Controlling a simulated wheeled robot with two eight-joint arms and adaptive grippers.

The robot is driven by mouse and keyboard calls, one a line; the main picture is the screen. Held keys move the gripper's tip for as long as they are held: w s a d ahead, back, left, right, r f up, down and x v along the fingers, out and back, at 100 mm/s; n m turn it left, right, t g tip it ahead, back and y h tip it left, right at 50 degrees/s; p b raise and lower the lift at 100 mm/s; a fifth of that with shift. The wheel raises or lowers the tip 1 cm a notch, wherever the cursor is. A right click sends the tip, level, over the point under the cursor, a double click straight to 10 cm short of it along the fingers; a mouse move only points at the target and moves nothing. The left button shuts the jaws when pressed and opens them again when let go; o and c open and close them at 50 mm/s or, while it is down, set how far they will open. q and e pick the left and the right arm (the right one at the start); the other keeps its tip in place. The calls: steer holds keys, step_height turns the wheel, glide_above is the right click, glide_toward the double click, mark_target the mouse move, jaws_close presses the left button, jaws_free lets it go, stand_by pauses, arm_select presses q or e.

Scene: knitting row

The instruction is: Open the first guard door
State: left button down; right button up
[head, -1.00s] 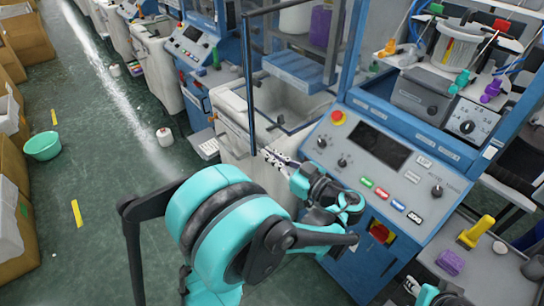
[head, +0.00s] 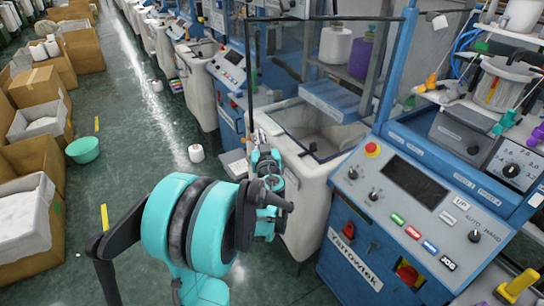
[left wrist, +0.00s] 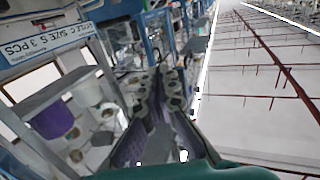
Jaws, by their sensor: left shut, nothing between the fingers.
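The guard door (head: 249,72) is a tall clear panel in a thin dark frame on the near blue machine. Its upright dark edge is at the left, and its top bar runs right towards the blue post. I cannot tell how far it stands ajar. My left gripper (head: 258,136) is shut and empty, close to the lower end of that upright edge; contact cannot be made out. In the left wrist view its two fingers (left wrist: 166,82) lie together with nothing between them. My right gripper is not in view.
The control panel (head: 410,195) with buttons and knobs is right of my left gripper. A white bin-like housing (head: 305,190) stands below the door.

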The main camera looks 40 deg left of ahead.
arm_select(q)
steer(key=w+d+x, duration=0.1)
steer(key=x, duration=1.4)
steer(key=shift+w+d, duration=0.25)
steer(key=shift+w, duration=0.1)
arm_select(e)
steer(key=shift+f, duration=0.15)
arm_select(q)
steer(key=shift+f, duration=0.1)
